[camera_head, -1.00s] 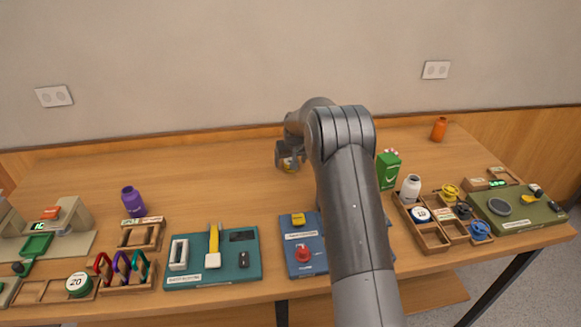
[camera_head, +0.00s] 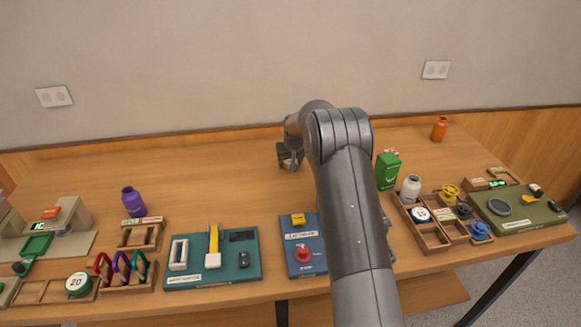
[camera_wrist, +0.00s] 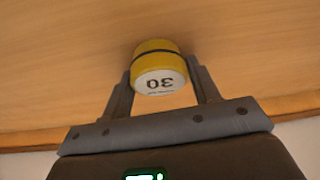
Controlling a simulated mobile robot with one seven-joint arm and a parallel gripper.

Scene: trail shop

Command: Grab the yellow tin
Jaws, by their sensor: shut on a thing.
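The yellow tin (camera_wrist: 157,62) shows in the wrist view, with a dark band round it and a white face marked 30, upside down in that view. My gripper (camera_wrist: 160,77) has one finger on each side of the tin and is shut on it. In the head view my gripper (camera_head: 290,163) is at the back middle of the table, with a small bit of the tin (camera_head: 288,164) showing beneath it. Most of the tin is hidden there by the gripper. I cannot tell whether the tin touches the table.
A green carton (camera_head: 387,170) and a white bottle (camera_head: 410,188) stand to the right of my arm. A purple bottle (camera_head: 133,201) is at the left and an orange bottle (camera_head: 439,128) at the back right. Panels and wooden trays line the front edge. The back left table is clear.

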